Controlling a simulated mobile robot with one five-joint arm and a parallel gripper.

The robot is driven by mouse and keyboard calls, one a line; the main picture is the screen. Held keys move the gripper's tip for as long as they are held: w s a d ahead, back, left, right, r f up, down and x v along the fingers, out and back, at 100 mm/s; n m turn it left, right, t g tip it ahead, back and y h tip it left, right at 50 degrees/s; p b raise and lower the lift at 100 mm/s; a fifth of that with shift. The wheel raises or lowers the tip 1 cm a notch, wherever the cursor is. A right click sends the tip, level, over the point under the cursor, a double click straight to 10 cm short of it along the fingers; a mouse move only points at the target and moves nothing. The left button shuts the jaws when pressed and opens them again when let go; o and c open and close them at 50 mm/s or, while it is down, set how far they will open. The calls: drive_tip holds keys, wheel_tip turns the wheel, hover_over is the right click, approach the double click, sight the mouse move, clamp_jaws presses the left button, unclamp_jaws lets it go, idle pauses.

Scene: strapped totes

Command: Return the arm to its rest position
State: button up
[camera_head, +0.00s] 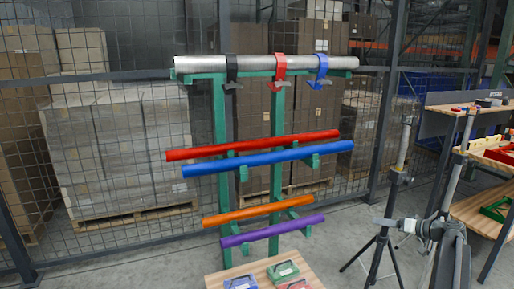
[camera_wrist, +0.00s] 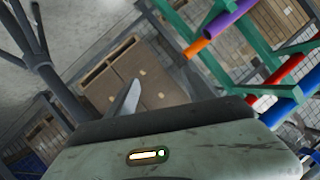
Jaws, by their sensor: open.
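My gripper (camera_head: 396,224) is at the right of the head view, pointing left, in front of a tripod stand (camera_head: 381,240). It is open, with nothing seen between its jaws. In the wrist view one pale tapered finger (camera_wrist: 128,98) rises above the grey gripper body (camera_wrist: 180,155); the other finger cannot be made out. The gripper is apart from the green rack (camera_head: 219,120), which stands to its left.
The rack bears a steel pipe (camera_head: 200,63) with black, red and blue straps, and red, blue (camera_head: 265,159), orange and purple (camera_head: 270,231) tubes. Small totes (camera_head: 283,270) sit on a wooden top below. A workbench (camera_head: 480,210) stands right. Mesh fencing (camera_head: 150,90) closes the back.

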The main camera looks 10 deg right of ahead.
drive_tip(key=s+a+f+g, duration=0.1)
drive_tip(key=a+f+g, duration=0.2)
drive_tip(key=a, duration=0.6)
drive_tip(key=s+a+f+g+h, duration=0.15)
drive_tip(key=a+f, duration=0.25)
drive_tip(key=a, duration=0.6)
drive_tip(key=s+a+f+g+y, duration=0.1)
drive_tip(key=a+f+g, duration=0.2)
drive_tip(key=a, duration=0.6)
drive_tip(key=s+a+f+g+h, duration=0.2)
drive_tip(key=s+a+f+h, duration=0.1)
drive_tip(key=s+a, duration=0.4)
drive_tip(key=s+a+f+g+h, duration=0.3)
drive_tip(key=s+a, duration=0.4)
drive_tip(key=a, duration=0.1)
wheel_tip(320, 180, up, 28)
drive_tip(key=p, duration=2.7)
drive_tip(key=shift+f+h, duration=0.25)
drive_tip(key=shift+h, duration=0.1)
drive_tip(key=shift+a+t, duration=0.1)
drive_tip(key=shift+t, duration=0.15)
